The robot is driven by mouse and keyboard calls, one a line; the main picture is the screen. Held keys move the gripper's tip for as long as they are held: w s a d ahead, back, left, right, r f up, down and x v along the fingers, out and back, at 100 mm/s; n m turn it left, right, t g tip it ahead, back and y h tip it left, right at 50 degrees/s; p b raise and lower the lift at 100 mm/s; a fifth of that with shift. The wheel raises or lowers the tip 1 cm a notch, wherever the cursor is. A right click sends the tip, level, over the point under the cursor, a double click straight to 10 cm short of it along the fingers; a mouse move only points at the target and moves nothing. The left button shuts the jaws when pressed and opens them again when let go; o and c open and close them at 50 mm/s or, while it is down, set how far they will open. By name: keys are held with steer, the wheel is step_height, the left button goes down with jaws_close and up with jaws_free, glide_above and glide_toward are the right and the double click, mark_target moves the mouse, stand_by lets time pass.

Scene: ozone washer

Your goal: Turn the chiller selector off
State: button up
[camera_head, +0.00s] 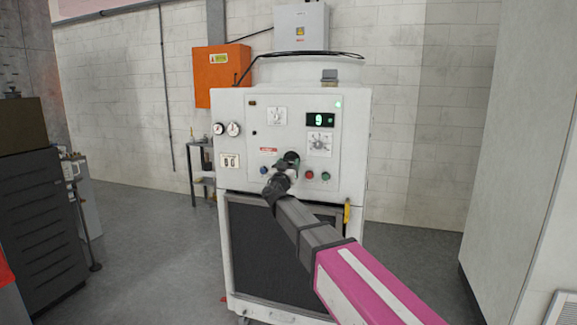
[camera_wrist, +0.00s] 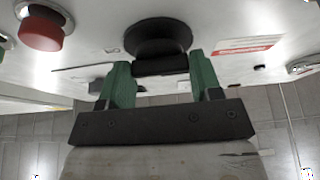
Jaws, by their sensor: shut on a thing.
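The chiller (camera_head: 355,180) is a white cabinet with a control panel, in the middle of the head view. Its black selector knob (camera_wrist: 158,36) is at the top middle of the wrist view, a round base with a bar-shaped handle. My gripper (camera_wrist: 160,66) has green fingers, one on each side of the handle, and is shut on it. In the head view my gripper (camera_head: 287,163) is at the lower middle of the panel and mostly hides the knob. The knob's position marks cannot be read.
A red button (camera_wrist: 41,32) sits left of the knob in the wrist view. Red and green buttons (camera_head: 317,175) are close to its right in the head view. A lit green display (camera_head: 320,119) is above.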

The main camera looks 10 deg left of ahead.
steer(key=n+y, duration=0.1)
steer(key=n, duration=0.2)
steer(key=n+y, duration=0.2)
steer(key=n, duration=0.1)
steer(key=shift+d+y, duration=0.2)
steer(key=shift+y, duration=0.1)
steer(key=n+g+y, duration=0.1)
steer(key=n, duration=0.2)
steer(key=n+y, duration=0.1)
steer(key=n, duration=0.2)
steer(key=shift+d+r+g, duration=0.1)
steer(key=shift+r+g, duration=0.05)
steer(key=shift+g, duration=0.25)
steer(key=n+g+y, duration=0.1)
steer(key=n, duration=0.4)
steer(key=shift+r+g+y, duration=0.1)
steer(key=shift+g+y, duration=0.3)
steer(key=shift+r+n+g, duration=0.1)
steer(key=shift+n+g, duration=0.6)
steer(key=shift+n, duration=1.8)
steer(key=o, duration=0.9)
steer(key=shift+s, duration=0.15)
